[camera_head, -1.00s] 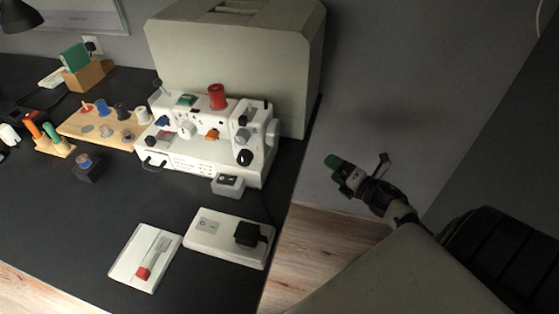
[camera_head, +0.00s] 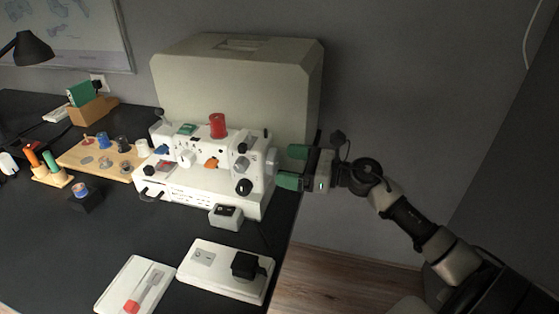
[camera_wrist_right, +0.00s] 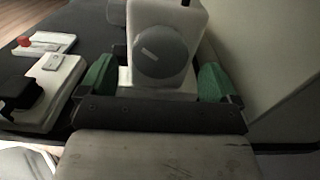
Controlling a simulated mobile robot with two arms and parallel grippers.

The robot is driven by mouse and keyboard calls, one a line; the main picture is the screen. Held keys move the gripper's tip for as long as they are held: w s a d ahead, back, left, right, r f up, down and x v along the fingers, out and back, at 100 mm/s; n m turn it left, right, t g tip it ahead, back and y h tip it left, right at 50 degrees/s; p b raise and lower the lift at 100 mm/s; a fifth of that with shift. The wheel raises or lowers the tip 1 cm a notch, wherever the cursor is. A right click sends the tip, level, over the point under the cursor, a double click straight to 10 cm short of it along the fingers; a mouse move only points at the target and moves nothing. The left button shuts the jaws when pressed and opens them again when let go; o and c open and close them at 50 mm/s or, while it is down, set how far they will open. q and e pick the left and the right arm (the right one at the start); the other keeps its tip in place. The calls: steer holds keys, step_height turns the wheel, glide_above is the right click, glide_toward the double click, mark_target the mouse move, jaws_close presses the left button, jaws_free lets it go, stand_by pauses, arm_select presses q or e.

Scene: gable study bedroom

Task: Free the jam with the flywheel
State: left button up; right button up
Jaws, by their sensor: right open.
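The white sewing machine (camera_head: 200,185) stands on the dark desk in front of a large grey-green case. Its flywheel (camera_head: 271,161) is a grey disc on the machine's right end. In the right wrist view the flywheel (camera_wrist_right: 160,52) faces me, with a light mark on it. My right gripper (camera_head: 289,166) is open, its green fingertips pointing left at the flywheel. In the right wrist view the fingers lie on either side of the wheel, apart from it. A red thread spool (camera_head: 217,126) sits on top of the machine. My left gripper is out of view.
The grey-green case (camera_head: 235,85) stands close behind the machine. A white switch box with a black plug (camera_head: 222,271) and a white board with a red-ended slider (camera_head: 135,287) lie in front. A wooden spool tray (camera_head: 100,160) is at left. The floor right of the desk is clear.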

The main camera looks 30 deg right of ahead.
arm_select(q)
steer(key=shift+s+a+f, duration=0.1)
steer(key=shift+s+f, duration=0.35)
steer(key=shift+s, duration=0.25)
arm_select(e)
steer(key=shift+x, duration=1.35)
steer(key=c, duration=0.9)
arm_select(q)
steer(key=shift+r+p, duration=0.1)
steer(key=shift+p, duration=0.2)
